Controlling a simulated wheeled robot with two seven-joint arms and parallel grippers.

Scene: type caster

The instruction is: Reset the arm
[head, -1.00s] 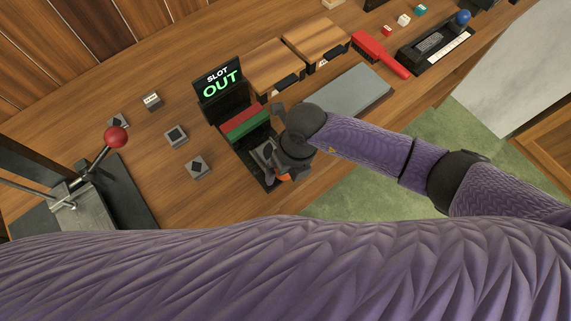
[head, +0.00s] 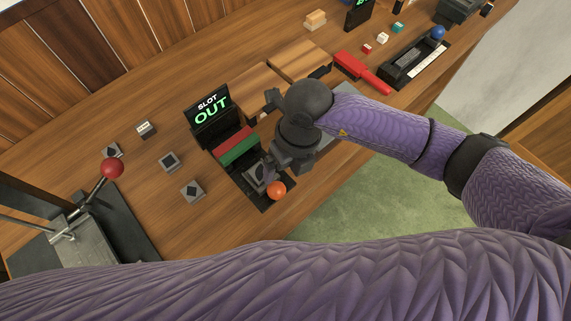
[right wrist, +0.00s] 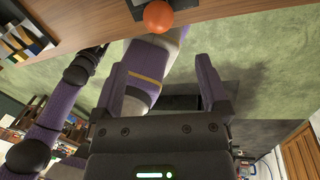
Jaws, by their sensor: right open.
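An orange ball knob (head: 277,190) sits at the machine's front end, just below the gripper in the head view. In the right wrist view, the gripper (right wrist: 163,80) is open with nothing between its two purple-sided fingers. The orange knob (right wrist: 158,16) lies beyond the fingertips at the top of that view, apart from them. The fingertips are largely hidden in the head view.
A lever with a red ball (head: 112,168) stands at the left. Small grey tiles (head: 192,190) lie between it and the machine. Wooden blocks, a red-handled tool (head: 362,74) and a black device with a blue ball (head: 437,33) lie to the right. Green floor lies beyond the table edge.

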